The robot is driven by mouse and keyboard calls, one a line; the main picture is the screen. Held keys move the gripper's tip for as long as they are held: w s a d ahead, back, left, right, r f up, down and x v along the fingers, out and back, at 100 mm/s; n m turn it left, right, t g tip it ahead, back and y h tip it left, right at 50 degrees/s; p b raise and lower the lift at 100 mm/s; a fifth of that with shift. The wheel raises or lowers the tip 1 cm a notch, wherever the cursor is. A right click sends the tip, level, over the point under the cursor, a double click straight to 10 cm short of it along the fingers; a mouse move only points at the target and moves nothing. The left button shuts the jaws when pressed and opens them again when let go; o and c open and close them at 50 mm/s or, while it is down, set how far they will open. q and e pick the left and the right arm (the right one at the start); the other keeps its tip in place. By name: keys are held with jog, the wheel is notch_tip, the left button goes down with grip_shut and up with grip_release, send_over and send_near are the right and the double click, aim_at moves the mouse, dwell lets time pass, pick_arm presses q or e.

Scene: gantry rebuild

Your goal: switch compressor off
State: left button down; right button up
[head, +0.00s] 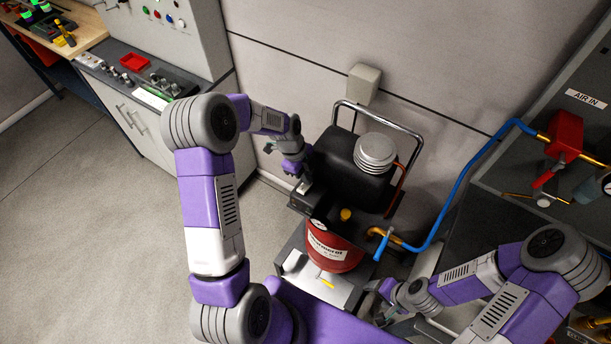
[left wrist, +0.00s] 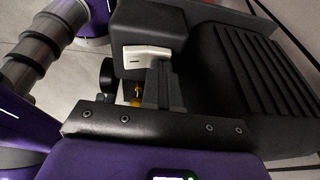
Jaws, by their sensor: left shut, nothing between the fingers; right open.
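The compressor has a black ribbed housing (head: 340,165) with a silver round cap (head: 375,152) and a red tank (head: 334,250). A small dark box (head: 318,206) is on its left side. My left gripper (head: 303,184) is at this box, shut and empty. In the left wrist view, the shut fingers (left wrist: 163,88) reach up to a black box (left wrist: 150,22) with a silver angled piece (left wrist: 147,57) on its lower edge. They look close to or touching that piece; I cannot tell which. My right gripper (head: 380,300) is open, low and right of the red tank.
A blue hose (head: 447,215) runs from a brass fitting beside the compressor to a red valve block (head: 565,135) at right. A chrome handle frame (head: 385,117) rises behind the housing. A grey cabinet (head: 130,115) stands at left. Floor at left is clear.

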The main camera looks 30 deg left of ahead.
pick_arm(q)
jog(key=shift+s, duration=0.35)
jog(key=shift+s+a+r, duration=0.1)
jog(key=shift+s, duration=0.3)
jog(key=shift+r, duration=0.1)
jog(key=shift+w+r, duration=0.1)
jog(key=shift+r, duration=0.3)
notch_tip(320, 180, up, 3)
jog(key=shift+w+f+p, duration=0.1)
jog(key=shift+w+p, duration=0.05)
jog(key=shift+p, duration=0.95)
notch_tip(320, 180, up, 10)
jog(key=w+a, duration=0.2)
jog(key=shift+w+a+f, duration=0.2)
jog(key=shift+a, duration=0.05)
